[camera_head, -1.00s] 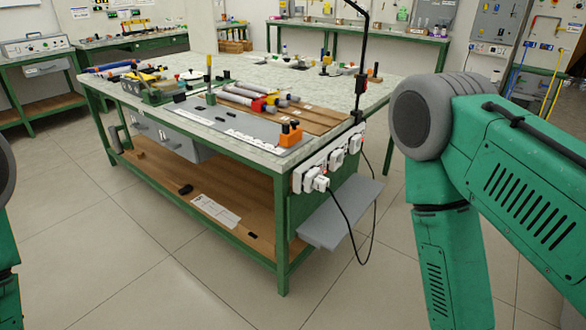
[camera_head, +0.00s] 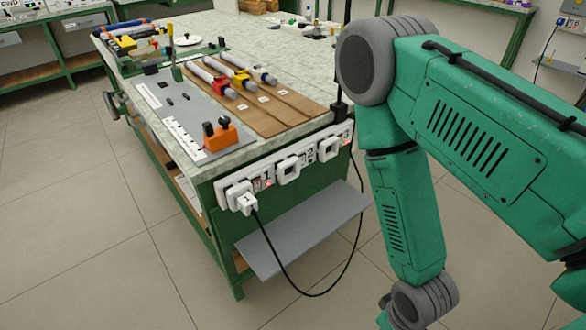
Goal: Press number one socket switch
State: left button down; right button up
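A white socket strip (camera_head: 284,172) is fixed along the near end of the green workbench. Socket number one (camera_head: 240,194) is at its left, with a white plug (camera_head: 245,203) in it and a black cable hanging down. A small red light shows beside the number 1; the switch itself is too small to make out clearly. Socket number two (camera_head: 289,170) is in the middle and a third socket (camera_head: 329,148) is at the right, near the lamp post. My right arm hangs in front, right of the bench, apart from the sockets. Neither gripper is in the frame.
A grey shelf (camera_head: 300,232) juts out below the sockets, and the black cable (camera_head: 285,275) loops past it. On the bench are an orange block (camera_head: 219,137), rods on brown boards (camera_head: 262,118) and a grey plate. Floor left of the bench is clear.

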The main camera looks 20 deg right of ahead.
aim_at(256, 182)
jog(key=l, duration=1.45)
jog(key=i+l+u, duration=0.1)
jog(key=l, duration=1.3)
